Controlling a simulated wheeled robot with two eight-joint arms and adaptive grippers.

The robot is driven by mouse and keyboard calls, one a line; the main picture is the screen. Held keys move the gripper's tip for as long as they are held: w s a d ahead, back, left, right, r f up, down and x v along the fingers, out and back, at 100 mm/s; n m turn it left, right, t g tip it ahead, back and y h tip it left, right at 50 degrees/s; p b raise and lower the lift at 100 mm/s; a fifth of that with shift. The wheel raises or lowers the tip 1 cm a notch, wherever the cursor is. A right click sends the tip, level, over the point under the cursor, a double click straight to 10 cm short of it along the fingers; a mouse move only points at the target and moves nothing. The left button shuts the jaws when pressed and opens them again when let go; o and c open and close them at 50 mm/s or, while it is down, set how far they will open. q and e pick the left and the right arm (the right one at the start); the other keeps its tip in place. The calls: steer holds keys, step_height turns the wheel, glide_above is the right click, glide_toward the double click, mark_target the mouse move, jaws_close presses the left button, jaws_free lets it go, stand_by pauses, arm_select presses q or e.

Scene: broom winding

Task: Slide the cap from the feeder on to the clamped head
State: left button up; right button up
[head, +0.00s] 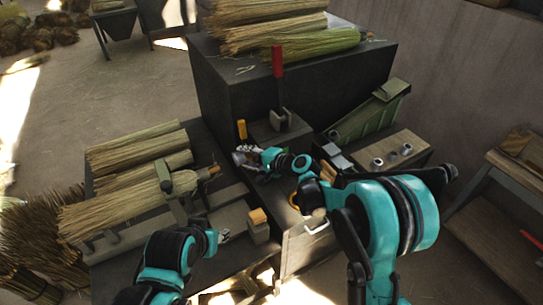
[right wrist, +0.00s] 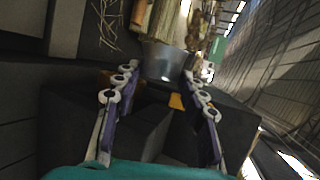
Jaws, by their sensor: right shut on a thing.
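My right gripper (head: 247,158) is over the middle of the bench. In the right wrist view, its two fingers (right wrist: 160,84) are closed on a grey metal cap (right wrist: 163,62). The clamped head (head: 115,209) is a straw bundle lying on the left bench, with a clamp (head: 164,178) near its narrow right end. The cap is to the right of that end and apart from it. The green feeder (head: 368,115) is a sloped chute on the right. My left gripper (head: 224,236) is low over the front of the bench; its fingers are too small to judge.
A small block with an orange top (head: 258,216) is right of my left gripper. A wooden block with metal rings (head: 390,154) sits at right. Straw bundles (head: 270,25) lie behind.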

mark_target(214, 172)
steer(key=a, duration=0.2)
steer(key=shift+s+a+f, duration=0.1)
steer(key=shift+s+a, duration=0.05)
steer(key=shift+a, duration=0.2)
steer(key=shift+a+f, duration=0.1)
steer(key=shift+w+f, duration=0.25)
steer(key=shift+f, duration=0.1)
steer(key=w+a+f+b, duration=0.3)
steer(key=a+f+b, duration=0.1)
steer(key=f, duration=0.4)
steer(key=shift+w+a+b, duration=0.2)
steer(key=shift+a+b, duration=0.2)
steer(key=shift+b, duration=0.1)
arm_select(q)
steer(key=shift+s+a+f+b, duration=0.1)
steer(key=shift+a+f+b, duration=0.1)
steer(key=shift+f, duration=1.2)
steer(key=shift+s+a+f+b, duration=0.1)
steer(key=shift+f+b, duration=0.05)
steer(key=shift+f, duration=1.25)
arm_select(e)
steer(key=shift+s+a, duration=0.55)
steer(key=shift+a, duration=0.3)
steer(key=shift+s+a, duration=0.6)
steer(key=shift+a, duration=0.3)
steer(key=shift+s+a, duration=0.55)
steer(key=shift+a, duration=0.3)
